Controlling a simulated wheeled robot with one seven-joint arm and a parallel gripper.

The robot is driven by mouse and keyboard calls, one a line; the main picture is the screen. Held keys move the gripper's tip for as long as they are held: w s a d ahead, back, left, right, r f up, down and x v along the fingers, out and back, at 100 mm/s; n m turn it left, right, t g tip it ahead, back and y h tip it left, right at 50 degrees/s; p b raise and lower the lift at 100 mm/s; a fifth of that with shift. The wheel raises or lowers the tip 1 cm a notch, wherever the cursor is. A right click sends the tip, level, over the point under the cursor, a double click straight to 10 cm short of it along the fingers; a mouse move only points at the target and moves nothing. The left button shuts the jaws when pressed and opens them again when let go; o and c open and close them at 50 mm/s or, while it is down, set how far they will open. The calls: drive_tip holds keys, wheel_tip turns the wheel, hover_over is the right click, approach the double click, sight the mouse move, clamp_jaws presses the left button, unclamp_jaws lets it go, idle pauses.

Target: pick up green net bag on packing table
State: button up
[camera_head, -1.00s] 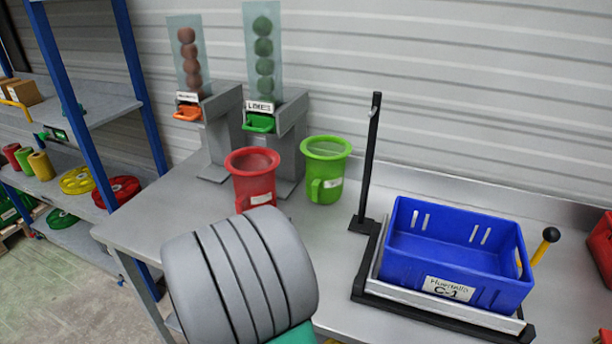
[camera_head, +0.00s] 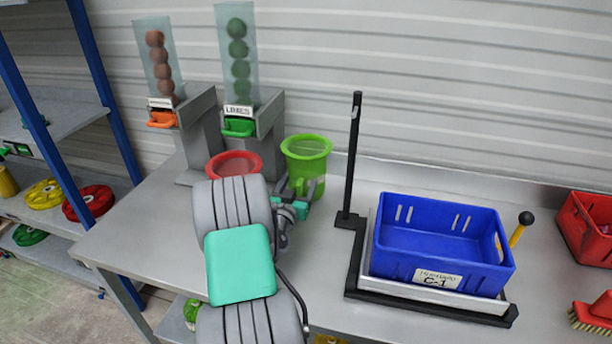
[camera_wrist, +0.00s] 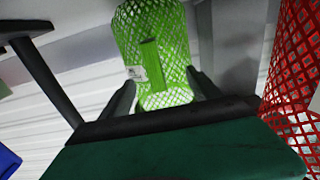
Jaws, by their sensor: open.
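The green net bag (camera_head: 306,155), an open-topped green mesh container, stands upright on the packing table (camera_head: 160,235), right of the red net bag (camera_head: 234,163). In the wrist view the green net bag (camera_wrist: 165,25) shows its mesh, a solid green handle (camera_wrist: 152,65) and a white label. My gripper (camera_head: 299,188) is open at its near side. In the wrist view the fingers of my gripper (camera_wrist: 160,80) lie apart, to either side of the handle. I cannot tell whether they touch the bag. My arm hides the lower part of the red bag.
A blue crate (camera_head: 440,250) sits on a scale with a black post (camera_head: 352,155) to the right. The limes dispenser (camera_head: 240,70) stands behind the bags. A red crate (camera_head: 590,228) and a brush (camera_head: 594,315) lie far right. The red bag (camera_wrist: 295,80) is close beside my gripper.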

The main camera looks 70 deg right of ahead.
drive_tip(key=shift+c, duration=0.5)
clamp_jaws()
idle(0.3)
